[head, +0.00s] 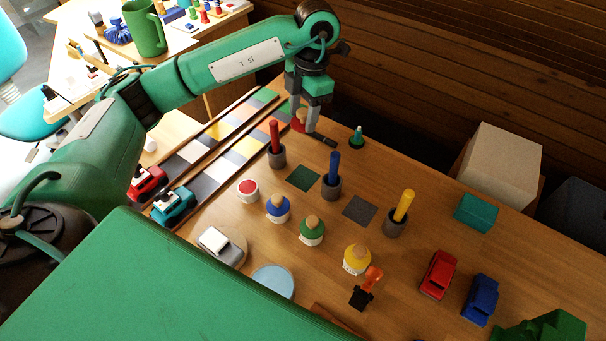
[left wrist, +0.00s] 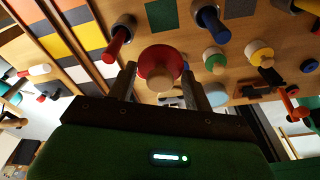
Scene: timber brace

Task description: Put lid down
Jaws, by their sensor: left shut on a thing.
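My left gripper (head: 304,116) is near the far edge of the wooden table, beyond the red marker. It is shut on the red lid (head: 299,124), which has a wooden knob. In the left wrist view the red lid (left wrist: 160,58) sits between the two fingers (left wrist: 162,88). Whether it touches the table I cannot tell. An open white jar with red inside (head: 248,190) stands at the table's left middle. Jars with blue (head: 277,208), green (head: 312,231) and yellow (head: 357,259) lids stand to its right. My right gripper is not in view.
Upright red (head: 275,135), blue (head: 334,165) and yellow (head: 404,205) markers stand in grey cups, with dark squares between them. A small green cone (head: 357,136) stands right of my gripper. Toy cars and a coloured tile track (head: 220,130) lie left; red and blue cars (head: 437,274) stand right.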

